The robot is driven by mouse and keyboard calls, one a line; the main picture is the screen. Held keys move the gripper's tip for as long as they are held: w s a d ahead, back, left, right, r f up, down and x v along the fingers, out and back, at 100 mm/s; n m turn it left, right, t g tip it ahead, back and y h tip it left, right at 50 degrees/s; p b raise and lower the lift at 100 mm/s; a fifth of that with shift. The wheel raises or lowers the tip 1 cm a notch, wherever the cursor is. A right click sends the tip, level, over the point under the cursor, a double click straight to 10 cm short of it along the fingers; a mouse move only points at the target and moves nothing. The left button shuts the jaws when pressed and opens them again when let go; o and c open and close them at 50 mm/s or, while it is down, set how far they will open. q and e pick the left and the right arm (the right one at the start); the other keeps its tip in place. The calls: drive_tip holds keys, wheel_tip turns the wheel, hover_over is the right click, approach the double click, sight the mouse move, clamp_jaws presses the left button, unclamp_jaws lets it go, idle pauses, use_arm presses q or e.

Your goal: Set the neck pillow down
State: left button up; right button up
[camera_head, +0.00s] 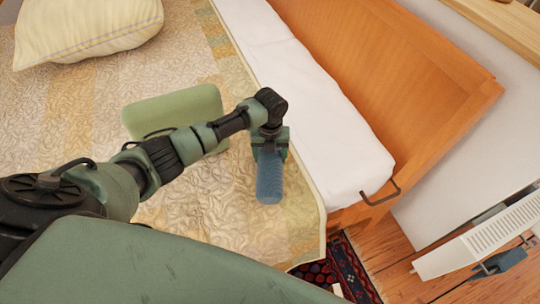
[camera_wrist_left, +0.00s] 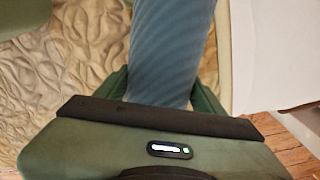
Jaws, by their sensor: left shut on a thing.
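The neck pillow, a blue ribbed roll (camera_head: 269,178), hangs over the quilted bed (camera_head: 215,205) close to its right edge. My left gripper (camera_head: 268,148) is shut on its upper end, which the gripper hides in the head view. In the left wrist view the blue roll (camera_wrist_left: 168,50) runs up between my green fingers (camera_wrist_left: 165,88), with the quilt beside it. I cannot tell whether the roll touches the quilt. My right gripper is not in view.
A green cushion (camera_head: 178,108) lies on the bed behind my left arm, and a striped cream pillow (camera_head: 88,28) lies at the upper left. White bedding (camera_head: 300,85) and a wooden bed board (camera_head: 390,65) border the right side. Bare quilt lies around the roll.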

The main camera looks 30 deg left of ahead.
use_arm(q)
drive_tip(key=o, duration=1.7)
drive_tip(key=shift+f, duration=0.1)
wheel_tip(320, 180, up, 12)
drive_tip(key=shift+r+p, duration=0.15)
drive_tip(key=shift+p, duration=0.15)
